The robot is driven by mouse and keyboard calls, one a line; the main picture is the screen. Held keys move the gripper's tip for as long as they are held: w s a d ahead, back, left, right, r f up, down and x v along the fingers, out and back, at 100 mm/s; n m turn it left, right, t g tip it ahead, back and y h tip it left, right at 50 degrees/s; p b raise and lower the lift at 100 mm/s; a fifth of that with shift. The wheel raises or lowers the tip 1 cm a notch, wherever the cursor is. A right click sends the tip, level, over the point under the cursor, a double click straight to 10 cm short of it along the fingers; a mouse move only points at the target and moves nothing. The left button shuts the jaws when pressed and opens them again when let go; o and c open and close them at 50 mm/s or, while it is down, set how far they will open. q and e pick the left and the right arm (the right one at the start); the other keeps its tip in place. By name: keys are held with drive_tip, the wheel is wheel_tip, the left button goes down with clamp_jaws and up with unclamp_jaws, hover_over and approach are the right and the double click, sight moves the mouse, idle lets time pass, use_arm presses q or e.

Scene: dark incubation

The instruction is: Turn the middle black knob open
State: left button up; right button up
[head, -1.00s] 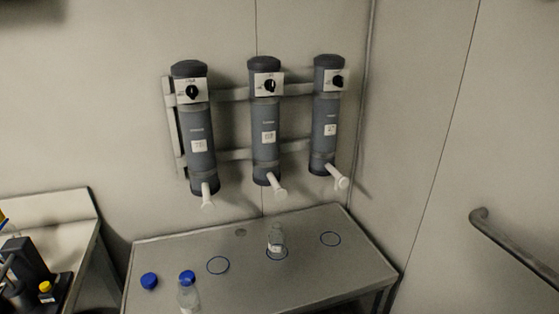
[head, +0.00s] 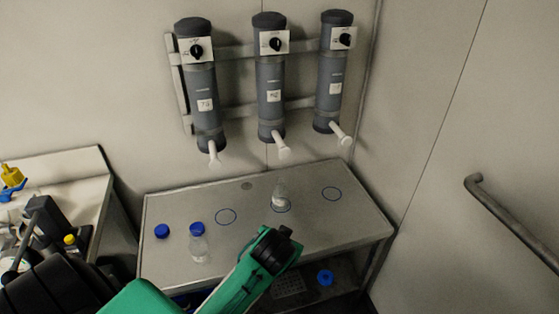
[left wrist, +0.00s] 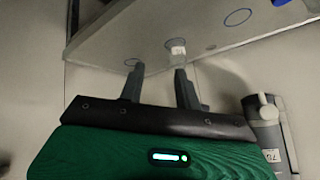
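The middle black knob (head: 275,44) sits on a white plate near the top of the middle grey cylinder (head: 270,75), which is fixed to the wall. A white spout (head: 281,148) sticks out from the cylinder's bottom. A clear bottle (head: 280,194) stands below it in a blue circle, and also shows in the left wrist view (left wrist: 176,50). My left gripper (head: 288,233) is well below the knob, in front of the table. In the left wrist view its two fingers (left wrist: 160,86) are apart with nothing between them. My right gripper is in neither view.
Two similar cylinders flank the middle one, with a left knob (head: 196,51) and a right knob (head: 345,40). The metal table (head: 245,205) holds another bottle (head: 198,243) and a blue cap (head: 162,231). A wall handrail (head: 515,221) is at right.

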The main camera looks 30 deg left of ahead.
use_arm(q)
drive_tip(key=w+a+r+n+t+y, duration=0.2)
drive_tip(key=w+a+r, duration=0.1)
drive_tip(key=w+r, duration=0.5)
drive_tip(key=w+a+r+n+t+y, duration=0.1)
drive_tip(key=w+a+r+n+y, duration=0.1)
drive_tip(key=w+r, duration=0.65)
drive_tip(key=n+t+y, duration=0.1)
drive_tip(key=n+y, duration=0.4)
drive_tip(key=y, duration=0.1)
approach(278, 45)
drive_tip(key=p+x, duration=0.6)
drive_tip(key=x, duration=0.1)
drive_tip(key=shift+r, duration=0.15)
drive_tip(key=shift+x, duration=0.75)
clamp_jaws()
